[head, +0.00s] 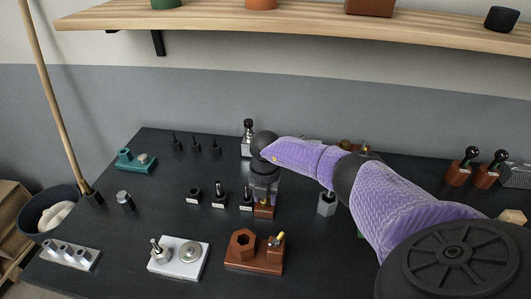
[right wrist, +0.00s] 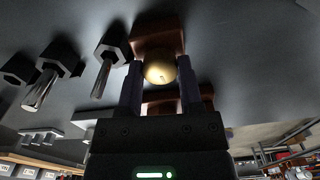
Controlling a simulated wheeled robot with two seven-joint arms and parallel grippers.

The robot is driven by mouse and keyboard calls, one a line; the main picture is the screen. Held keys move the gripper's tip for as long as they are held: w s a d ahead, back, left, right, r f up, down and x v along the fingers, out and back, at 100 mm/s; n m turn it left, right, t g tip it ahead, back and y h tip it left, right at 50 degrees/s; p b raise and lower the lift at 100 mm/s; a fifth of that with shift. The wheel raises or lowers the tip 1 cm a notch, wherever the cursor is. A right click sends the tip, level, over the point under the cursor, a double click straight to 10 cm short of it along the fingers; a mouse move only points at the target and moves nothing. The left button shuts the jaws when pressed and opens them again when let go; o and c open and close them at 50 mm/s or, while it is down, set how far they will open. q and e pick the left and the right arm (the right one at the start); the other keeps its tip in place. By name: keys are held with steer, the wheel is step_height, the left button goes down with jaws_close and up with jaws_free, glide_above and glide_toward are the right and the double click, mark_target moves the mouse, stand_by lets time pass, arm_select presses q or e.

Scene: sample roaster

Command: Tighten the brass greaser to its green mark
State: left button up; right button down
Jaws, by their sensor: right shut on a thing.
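The brass greaser shows in the right wrist view as a round brass cap (right wrist: 160,68) against a reddish-brown block (right wrist: 158,38). My right gripper (right wrist: 160,82) has one finger on each side of the cap and is shut on it. In the head view my right gripper (head: 264,192) points down over the small brown block (head: 264,211), and its fingers hide most of the greaser. I cannot make out the green mark in either view. My left gripper is not in view.
Black holders with metal pins (head: 219,198) stand just left of my right gripper. A white plate with metal fittings (head: 178,258) and a brown fixture with a hexagonal socket (head: 254,253) lie in front. A grey block (head: 326,204) stands to the right. A wooden shelf (head: 300,28) hangs above.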

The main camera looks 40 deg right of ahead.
steer(key=shift+m, duration=0.6)
steer(key=shift+c, duration=1.3)
jaws_free()
steer(key=shift+r+p, duration=0.1)
steer(key=shift+p, duration=0.2)
step_height(320, 180, up, 9)
steer(key=p, duration=0.3)
steer(key=shift+r, duration=0.4)
